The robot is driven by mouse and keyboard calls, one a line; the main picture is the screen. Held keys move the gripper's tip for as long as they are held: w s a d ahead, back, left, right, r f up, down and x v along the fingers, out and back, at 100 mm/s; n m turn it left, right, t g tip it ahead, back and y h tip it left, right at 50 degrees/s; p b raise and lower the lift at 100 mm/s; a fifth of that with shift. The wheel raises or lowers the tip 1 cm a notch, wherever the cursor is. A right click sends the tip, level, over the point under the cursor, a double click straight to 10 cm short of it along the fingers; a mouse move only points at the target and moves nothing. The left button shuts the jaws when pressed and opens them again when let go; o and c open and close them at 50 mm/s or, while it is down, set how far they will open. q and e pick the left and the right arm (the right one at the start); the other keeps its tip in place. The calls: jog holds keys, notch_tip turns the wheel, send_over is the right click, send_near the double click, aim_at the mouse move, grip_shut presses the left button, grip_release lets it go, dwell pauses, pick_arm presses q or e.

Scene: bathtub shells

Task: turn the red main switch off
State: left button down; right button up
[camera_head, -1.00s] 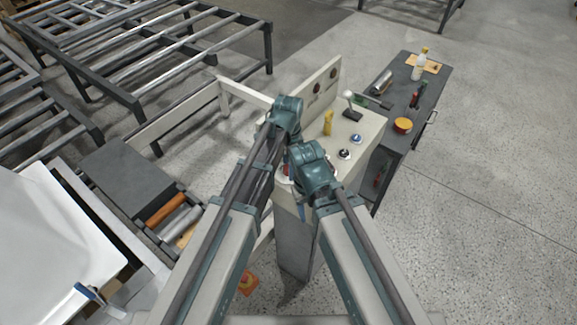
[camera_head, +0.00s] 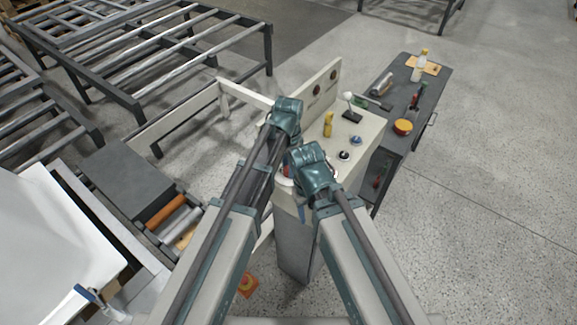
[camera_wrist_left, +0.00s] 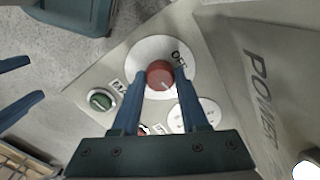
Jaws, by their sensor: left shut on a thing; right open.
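The red main switch (camera_wrist_left: 159,74) is a round red knob on a white round plate (camera_wrist_left: 143,50) lettered OFF, in the left wrist view. A pale mark on the knob points to the lower right. My left gripper (camera_wrist_left: 160,82) has its two blue fingers on either side of the knob and is shut on it. In the head view my left gripper (camera_head: 287,115) is over the console's left end; its fingers and the switch are hidden there. My right gripper (camera_head: 309,168) is close in front of it; its blue fingers (camera_wrist_left: 35,78) stand apart, empty, at the wrist view's left.
The console (camera_head: 352,132) also carries a green knob (camera_wrist_left: 101,101), a yellow item (camera_head: 328,124), a lever (camera_head: 350,108) and blue and black buttons (camera_head: 356,139). A panel lettered POWER (camera_wrist_left: 258,90) rises beside the switch. A dark bench (camera_head: 429,86) stands to the right.

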pick_arm(q)
jog(key=n, duration=0.4)
jog(key=shift+n, duration=0.3)
jog(key=n, duration=0.3)
jog(key=shift+n, duration=0.3)
jog(key=n, duration=0.4)
jog(key=shift+n, duration=1.7)
jog(key=shift+c, duration=2.1)
grip_release()
